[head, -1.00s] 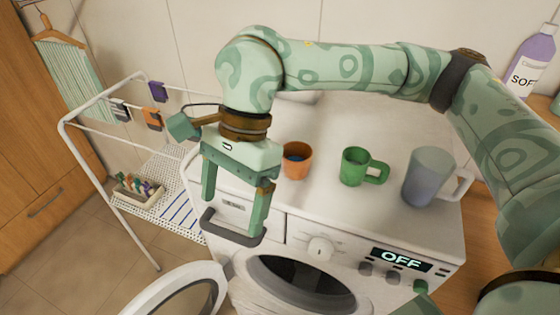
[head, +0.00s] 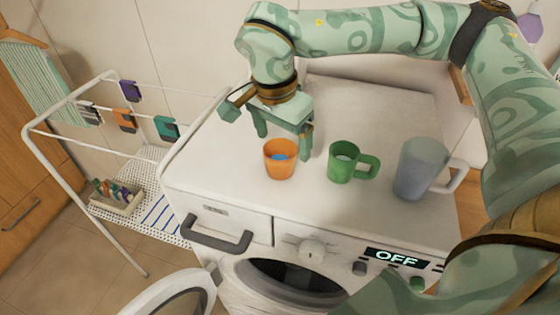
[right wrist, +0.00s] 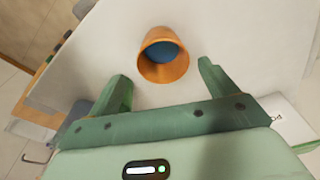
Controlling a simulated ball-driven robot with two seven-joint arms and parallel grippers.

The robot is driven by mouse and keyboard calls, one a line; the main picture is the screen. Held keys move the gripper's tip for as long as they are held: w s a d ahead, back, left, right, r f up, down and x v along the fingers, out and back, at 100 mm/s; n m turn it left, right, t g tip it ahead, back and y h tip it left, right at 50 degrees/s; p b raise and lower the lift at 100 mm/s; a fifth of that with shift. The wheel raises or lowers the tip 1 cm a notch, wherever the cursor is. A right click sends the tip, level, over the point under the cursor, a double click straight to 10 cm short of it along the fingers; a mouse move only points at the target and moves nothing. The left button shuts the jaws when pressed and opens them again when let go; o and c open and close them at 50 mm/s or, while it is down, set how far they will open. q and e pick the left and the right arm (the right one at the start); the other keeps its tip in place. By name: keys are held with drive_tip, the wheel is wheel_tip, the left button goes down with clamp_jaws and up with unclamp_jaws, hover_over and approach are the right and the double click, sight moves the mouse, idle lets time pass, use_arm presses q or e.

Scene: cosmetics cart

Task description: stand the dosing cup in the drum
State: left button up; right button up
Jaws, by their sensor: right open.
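The orange cup (head: 281,160), which has no handle and is taken here as the dosing cup, stands upright on the washing machine top with something blue inside. In the right wrist view the cup (right wrist: 164,68) lies just ahead of the gap between the fingers. My right gripper (head: 285,139) is open and empty, above and behind the cup in the head view; contact is not clear. The drum (head: 290,278) shows dark through the machine's front opening, partly cut off below. The round door (head: 180,298) is swung open to the left. My left gripper is not visible.
A green mug (head: 342,163) and a grey jug (head: 413,172) stand right of the cup. The drawer handle (head: 215,239) projects from the front. A drying rack (head: 52,162) stands left, with a tray of clothes pegs (head: 117,198). The machine's back top is clear.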

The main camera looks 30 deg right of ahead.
sight(281, 147)
drive_tip(key=f, duration=0.3)
drive_tip(key=f+p, duration=0.1)
drive_tip(key=shift+w+f, duration=0.25)
drive_tip(key=shift+d+f, duration=0.1)
drive_tip(key=shift+f, duration=0.45)
drive_tip(key=c, duration=1.2)
drive_tip(key=shift+r, duration=0.15)
drive_tip(key=shift+w+r+b, duration=0.1)
drive_tip(key=shift+r+b, duration=0.3)
drive_tip(key=shift+r, duration=0.65)
drive_tip(key=shift+s+a+r+b, duration=0.5)
drive_tip(key=shift+s+a+r, duration=0.7)
drive_tip(key=shift+s+r, duration=0.75)
drive_tip(key=shift+s+a+r+b, duration=0.45)
drive_tip(key=shift+s+a+r, duration=1)
drive_tip(key=shift+s, duration=0.65)
drive_tip(key=shift+s+a+r+b, duration=0.5)
drive_tip(key=shift+s+a+r, duration=0.5)
drive_tip(key=shift+s+r, duration=1)
